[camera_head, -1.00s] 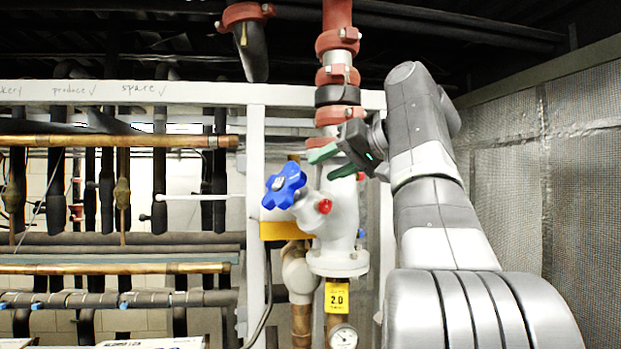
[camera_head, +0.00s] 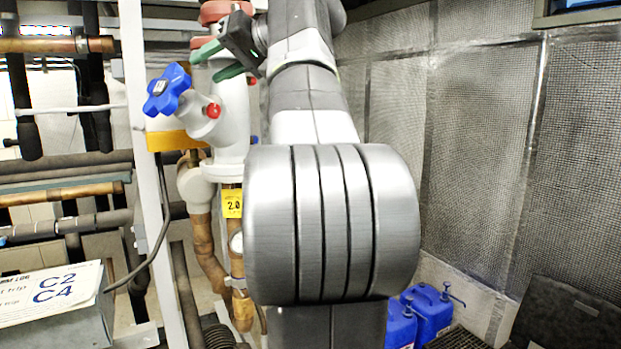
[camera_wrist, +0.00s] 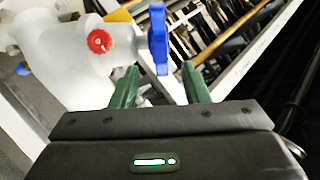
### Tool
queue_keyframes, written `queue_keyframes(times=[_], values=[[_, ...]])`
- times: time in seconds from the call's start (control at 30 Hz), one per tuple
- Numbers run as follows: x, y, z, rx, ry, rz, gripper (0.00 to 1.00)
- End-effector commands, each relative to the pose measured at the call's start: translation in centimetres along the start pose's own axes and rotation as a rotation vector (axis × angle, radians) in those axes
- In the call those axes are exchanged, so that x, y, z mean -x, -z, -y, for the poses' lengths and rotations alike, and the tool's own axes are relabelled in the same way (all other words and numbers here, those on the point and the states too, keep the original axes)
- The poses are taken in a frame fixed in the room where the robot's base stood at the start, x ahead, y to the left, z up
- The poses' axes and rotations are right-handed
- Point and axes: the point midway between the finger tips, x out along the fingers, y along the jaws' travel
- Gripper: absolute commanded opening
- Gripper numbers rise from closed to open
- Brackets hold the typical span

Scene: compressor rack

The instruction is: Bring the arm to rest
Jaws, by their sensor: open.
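My gripper (camera_head: 217,60) is open, its two green fingers apart and pointing left in the head view, in front of the upper part of the white valve body (camera_head: 233,125). In the wrist view my gripper (camera_wrist: 158,85) has nothing between its fingertips. The blue star-shaped handwheel (camera_head: 167,90) sits on the valve's angled stem, to the lower left of the fingers. In the wrist view the handwheel (camera_wrist: 158,38) shows edge-on beyond the fingers. My arm is raised and hides part of the valve and pipes behind it.
A mesh-covered wall (camera_head: 470,130) stands to the right. Blue jugs (camera_head: 430,310) stand low by that wall. Copper and dark pipes (camera_head: 60,195) run on the left behind a white post (camera_head: 142,120). A box marked C2 C4 (camera_head: 55,305) is at the lower left.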

Motion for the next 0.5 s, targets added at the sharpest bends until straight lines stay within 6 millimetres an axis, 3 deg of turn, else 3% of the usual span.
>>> queue_keyframes(times=[0.5], values=[[-8.8, 0.0, 0.1, 0.0, 0.002, 0.004, 0.42]])
